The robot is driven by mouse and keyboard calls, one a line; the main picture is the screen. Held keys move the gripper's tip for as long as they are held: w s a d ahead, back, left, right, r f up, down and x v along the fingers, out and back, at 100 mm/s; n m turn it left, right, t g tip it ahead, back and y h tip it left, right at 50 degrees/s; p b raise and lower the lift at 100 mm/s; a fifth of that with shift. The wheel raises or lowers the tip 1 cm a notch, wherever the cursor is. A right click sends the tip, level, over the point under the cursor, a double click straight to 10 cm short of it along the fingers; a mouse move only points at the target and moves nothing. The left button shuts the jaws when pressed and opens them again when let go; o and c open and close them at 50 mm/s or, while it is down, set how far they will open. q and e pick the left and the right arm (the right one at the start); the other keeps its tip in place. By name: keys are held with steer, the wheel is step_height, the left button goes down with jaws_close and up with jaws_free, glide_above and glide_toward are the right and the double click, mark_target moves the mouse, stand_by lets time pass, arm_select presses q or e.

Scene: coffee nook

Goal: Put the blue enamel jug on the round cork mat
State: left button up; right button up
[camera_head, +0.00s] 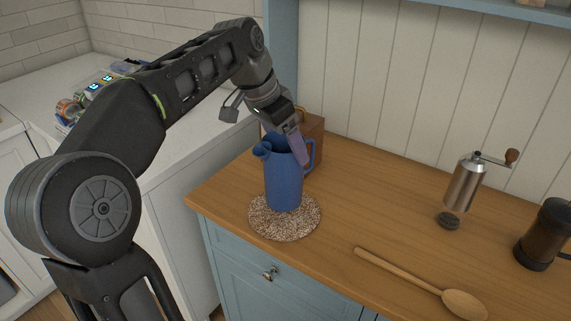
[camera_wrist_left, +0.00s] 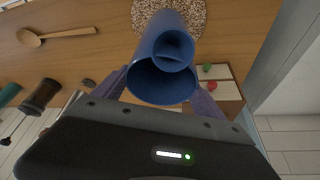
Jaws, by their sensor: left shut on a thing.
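The blue enamel jug (camera_head: 284,185) is upright over the round cork mat (camera_head: 285,229) near the counter's left end. Its base overlaps the rear part of the mat; I cannot tell whether it touches or hangs just above. My left gripper (camera_head: 291,143) reaches down from behind and is shut on the jug's upper part. In the left wrist view the jug (camera_wrist_left: 163,82) sits between both fingers, with the mat (camera_wrist_left: 144,14) beyond its lower end. The jug hides part of the mat. My right gripper is in neither view.
A wooden box (camera_head: 315,138) stands close behind the jug. A wooden spoon (camera_head: 405,276) lies to the front right. A steel grinder (camera_head: 465,183) and a dark brown press (camera_head: 545,235) stand farther right. The counter between mat and grinder is clear.

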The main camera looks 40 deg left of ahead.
arm_select(q)
steer(key=shift+f, duration=1.85)
steer(key=shift+f+b, duration=0.25)
steer(key=shift+b, duration=0.1)
steer(key=o, duration=2)
steer(key=shift+r, duration=0.1)
